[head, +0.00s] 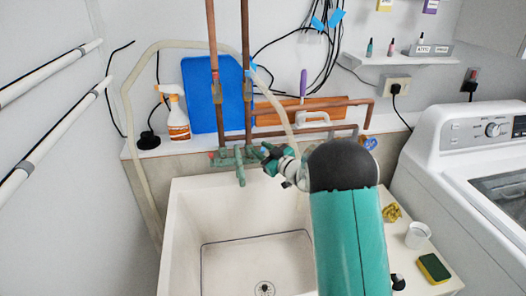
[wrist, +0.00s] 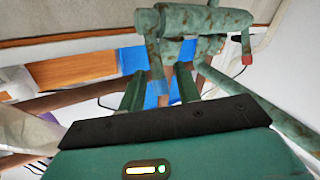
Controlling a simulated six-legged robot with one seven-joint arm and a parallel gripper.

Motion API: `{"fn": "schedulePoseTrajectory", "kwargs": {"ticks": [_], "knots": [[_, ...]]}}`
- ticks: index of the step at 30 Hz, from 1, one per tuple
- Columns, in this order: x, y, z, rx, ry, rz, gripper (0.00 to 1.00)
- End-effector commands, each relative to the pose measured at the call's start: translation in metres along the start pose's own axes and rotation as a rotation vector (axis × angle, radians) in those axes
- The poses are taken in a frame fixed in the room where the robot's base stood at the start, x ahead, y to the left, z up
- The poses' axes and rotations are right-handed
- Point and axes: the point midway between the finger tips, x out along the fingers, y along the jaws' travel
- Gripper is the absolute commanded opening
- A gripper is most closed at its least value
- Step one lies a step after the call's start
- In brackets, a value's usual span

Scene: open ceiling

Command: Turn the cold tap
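The weathered green tap body (head: 238,155) is mounted above the sink's back edge, with a spout pointing down and a red-marked end at its left. In the wrist view the tap body (wrist: 195,22) spans the top, with its red end at the right. My gripper (head: 271,156) is at the tap's right end in the head view. In the wrist view my gripper (wrist: 160,88) has its two green fingers apart, with a visible gap between them. The cold handle is not clearly distinguishable from my fingers. I cannot tell whether they touch it.
The white sink (head: 185,230) lies below, empty. Copper pipes (head: 246,60) rise behind the tap, beside a blue board (head: 205,95) and a spray bottle (head: 176,118). A pale hose (head: 128,100) loops at the left. A washing machine (head: 465,150) stands right, near a sponge (head: 434,268) and white cup (head: 417,235).

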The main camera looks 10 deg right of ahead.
Motion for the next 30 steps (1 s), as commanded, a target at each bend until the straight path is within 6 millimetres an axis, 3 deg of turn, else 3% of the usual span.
{"fn": "schedulePoseTrajectory", "kwargs": {"ticks": [5,11,30], "knots": [[0.0000,0.0000,0.0001,0.000,0.000,0.000,0.33],[-0.0002,-0.0001,0.0000,0.000,0.000,0.000,0.00],[0.0074,0.0035,0.0031,-0.017,0.028,0.009,0.00]]}}
